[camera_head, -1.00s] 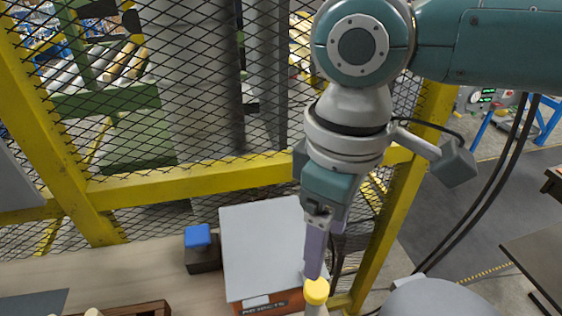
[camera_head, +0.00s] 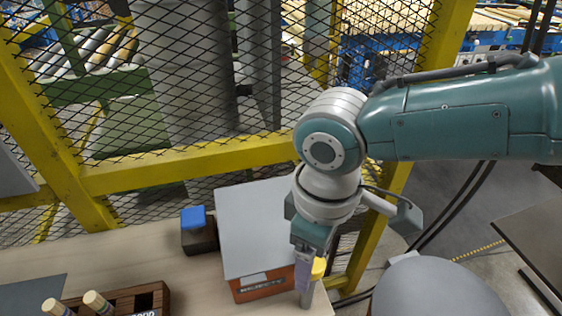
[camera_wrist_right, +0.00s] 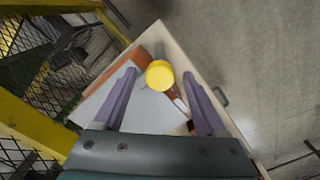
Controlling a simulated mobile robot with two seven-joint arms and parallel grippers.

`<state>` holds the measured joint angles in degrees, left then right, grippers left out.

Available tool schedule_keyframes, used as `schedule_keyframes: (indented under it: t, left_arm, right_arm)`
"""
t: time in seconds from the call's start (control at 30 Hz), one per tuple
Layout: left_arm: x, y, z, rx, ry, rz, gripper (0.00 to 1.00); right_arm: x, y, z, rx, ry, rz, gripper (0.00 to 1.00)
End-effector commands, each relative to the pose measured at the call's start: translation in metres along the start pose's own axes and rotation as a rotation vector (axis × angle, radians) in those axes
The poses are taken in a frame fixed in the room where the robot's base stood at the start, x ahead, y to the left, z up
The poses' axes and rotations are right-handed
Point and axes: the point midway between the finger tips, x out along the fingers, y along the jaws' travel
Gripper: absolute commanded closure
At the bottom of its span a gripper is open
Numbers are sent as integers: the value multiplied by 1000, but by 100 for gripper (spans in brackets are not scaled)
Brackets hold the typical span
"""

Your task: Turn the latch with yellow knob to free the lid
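The yellow knob (camera_head: 318,267) is at the front right corner of the box, partly hidden behind my right gripper in the head view. In the right wrist view the knob (camera_wrist_right: 160,74) lies between and beyond the two open purple fingers, touching neither there. The lid (camera_head: 255,222) is a light grey plate lying flat on the orange-red box (camera_head: 262,286). My right gripper (camera_head: 303,283) points down beside the knob; in the wrist view the gripper (camera_wrist_right: 160,100) is open and empty. The latch below the knob is mostly hidden. My left gripper is not in view.
A dark block with a blue top (camera_head: 194,216) stands left of the box. A wooden rack (camera_head: 125,300) with light pegs is at the front left. A yellow-framed mesh fence (camera_head: 180,178) runs behind the table (camera_head: 90,265).

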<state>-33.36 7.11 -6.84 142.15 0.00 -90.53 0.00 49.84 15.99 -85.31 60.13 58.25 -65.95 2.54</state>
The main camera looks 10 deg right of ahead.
Motion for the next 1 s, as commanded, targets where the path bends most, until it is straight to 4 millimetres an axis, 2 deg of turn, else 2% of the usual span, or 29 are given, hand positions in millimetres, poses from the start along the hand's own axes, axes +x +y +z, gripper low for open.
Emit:
schedule_keyframes:
  t: [0.07,0.63,1.0]
  left_arm:
    - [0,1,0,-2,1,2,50]
    - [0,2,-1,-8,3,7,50]
    - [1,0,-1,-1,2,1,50]
  right_arm:
    - [0,0,0,0,0,0,35]
    - [0,0,0,0,0,1,99]
    - [0,0,0,-24,0,1,100]
